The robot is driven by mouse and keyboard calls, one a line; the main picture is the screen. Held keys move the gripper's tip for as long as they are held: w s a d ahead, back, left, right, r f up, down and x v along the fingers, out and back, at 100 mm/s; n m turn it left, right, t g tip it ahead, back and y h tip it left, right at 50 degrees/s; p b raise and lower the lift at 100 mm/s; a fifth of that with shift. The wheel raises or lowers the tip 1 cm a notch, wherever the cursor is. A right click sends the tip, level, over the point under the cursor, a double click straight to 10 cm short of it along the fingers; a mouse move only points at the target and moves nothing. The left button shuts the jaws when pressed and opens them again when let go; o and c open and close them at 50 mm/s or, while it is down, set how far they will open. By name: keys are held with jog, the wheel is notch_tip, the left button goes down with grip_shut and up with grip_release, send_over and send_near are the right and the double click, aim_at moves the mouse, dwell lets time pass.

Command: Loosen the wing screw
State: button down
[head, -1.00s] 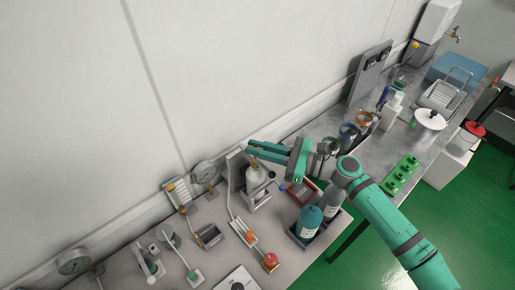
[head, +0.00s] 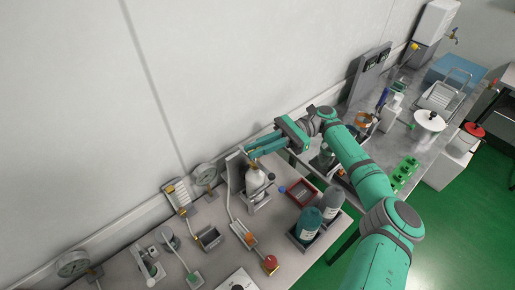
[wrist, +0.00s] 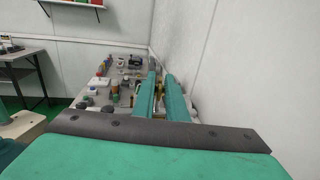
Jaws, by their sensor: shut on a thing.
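The wing screw (head: 253,163) appears as a small brass-coloured part above a white bottle-like body (head: 255,180) in a grey stand with an upright plate, in the head view. My gripper (head: 251,154) reaches in from the right with its long green fingers at the brass part and is shut on it. The fingers hide part of the screw. In the wrist view my gripper (wrist: 160,75) shows two green fingers pointing away along the bench, with a narrow gap between them. The screw cannot be made out there.
A wall runs close behind the bench.

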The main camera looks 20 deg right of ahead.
jog(key=shift+a+f+n+g, duration=0.1)
jog(key=shift+f+n+g, duration=0.1)
jog(key=shift+n+g, duration=0.55)
jog(key=shift+g+h, duration=0.3)
jog(key=shift+g, duration=0.15)
jog(key=c, duration=1.9)
grip_release()
jog(key=shift+o, duration=0.2)
jog(key=shift+r, duration=0.1)
jog(key=shift+r, duration=0.55)
jog(key=s+a+r, duration=0.4)
jog(key=s+r, duration=0.7)
jog(key=s, duration=0.2)
jog(key=shift+s+r, duration=0.2)
jog(key=shift+r, duration=0.2)
